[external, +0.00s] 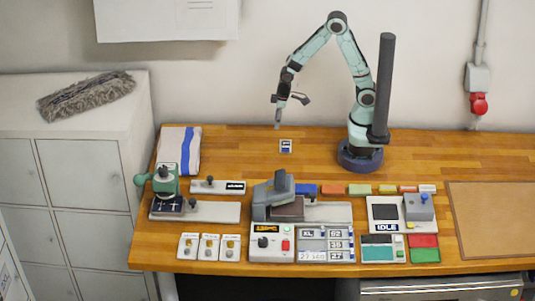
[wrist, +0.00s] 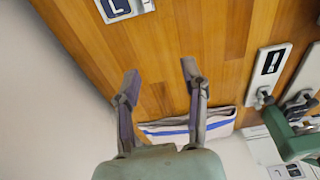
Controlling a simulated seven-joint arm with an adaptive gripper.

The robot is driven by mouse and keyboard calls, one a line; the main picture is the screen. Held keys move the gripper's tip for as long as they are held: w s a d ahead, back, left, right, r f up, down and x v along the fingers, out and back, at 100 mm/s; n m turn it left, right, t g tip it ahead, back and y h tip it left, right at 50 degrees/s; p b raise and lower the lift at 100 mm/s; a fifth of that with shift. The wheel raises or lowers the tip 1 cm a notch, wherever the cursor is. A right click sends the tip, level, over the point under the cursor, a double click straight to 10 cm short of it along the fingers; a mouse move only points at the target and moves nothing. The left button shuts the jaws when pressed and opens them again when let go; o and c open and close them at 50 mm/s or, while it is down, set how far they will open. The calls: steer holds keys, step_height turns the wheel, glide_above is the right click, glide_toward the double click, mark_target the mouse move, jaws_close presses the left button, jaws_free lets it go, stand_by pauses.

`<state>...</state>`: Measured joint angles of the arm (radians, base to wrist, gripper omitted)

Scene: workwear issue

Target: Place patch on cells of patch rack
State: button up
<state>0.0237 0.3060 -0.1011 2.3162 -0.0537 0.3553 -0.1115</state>
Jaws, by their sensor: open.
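A small white and dark blue patch (external: 286,146) lies on the wooden table near its back edge. In the wrist view the patch (wrist: 117,8) shows a letter L and is partly cut off at the top. My gripper (external: 278,125) hangs above the table, just left of and above the patch in the external view. In the wrist view its two fingers (wrist: 160,75) are apart with nothing between them. A grey panel with labelled cells (external: 326,244), which looks like the patch rack, lies at the front middle edge; its small labels are partly unreadable.
A striped cloth (external: 180,150) lies at the back left, with a green press (external: 163,183) in front. A grey clamp-like machine (external: 273,200) stands behind the grey panel. A device reading IDLE (external: 386,226) is to its right. The table around the patch is clear.

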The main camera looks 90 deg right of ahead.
steer(key=g, duration=0.2)
glide_above(284, 147)
step_height(284, 147, down, 5)
steer(key=shift+d+f, duration=0.15)
steer(key=shift+f, duration=0.05)
step_height(284, 147, down, 6)
steer(key=shift+s+f, duration=0.1)
steer(key=shift+f, duration=0.1)
jaws_close()
